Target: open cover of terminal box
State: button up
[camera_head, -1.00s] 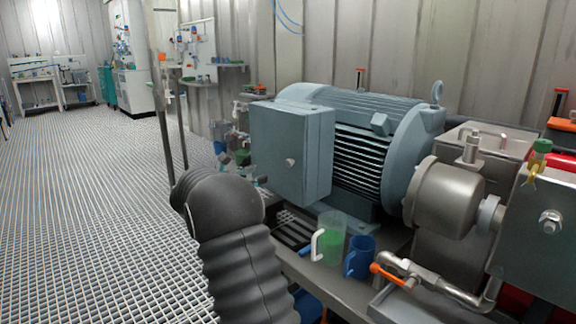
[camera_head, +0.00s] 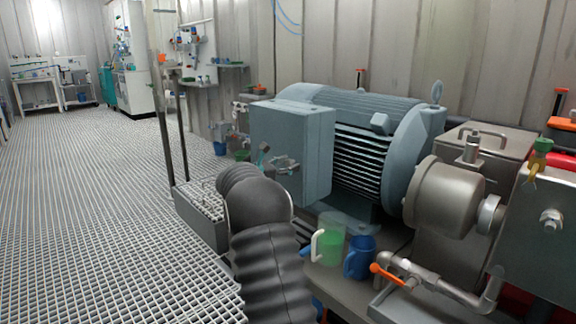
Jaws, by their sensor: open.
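The terminal box (camera_head: 316,142) is a blue-grey box on the side of the motor (camera_head: 385,115). Its cover looks closed, flush with the box. My gripper (camera_head: 288,164) is small in view, in front of the cover's lower middle, where the knob sits. The gripper is open. It now overlaps the knob, so I cannot tell whether the fingers touch it or are around it. My dark ribbed arm hides the area below the box's lower left.
A green cup (camera_head: 328,243) and a blue mug (camera_head: 358,258) stand below the box. An orange-handled valve (camera_head: 390,273) and pipe are at lower right. A grey case (camera_head: 197,214) stands on the grating left of my arm. The grating floor at left is clear.

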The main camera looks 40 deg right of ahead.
jog(key=shift+d, duration=0.2)
grip_shut()
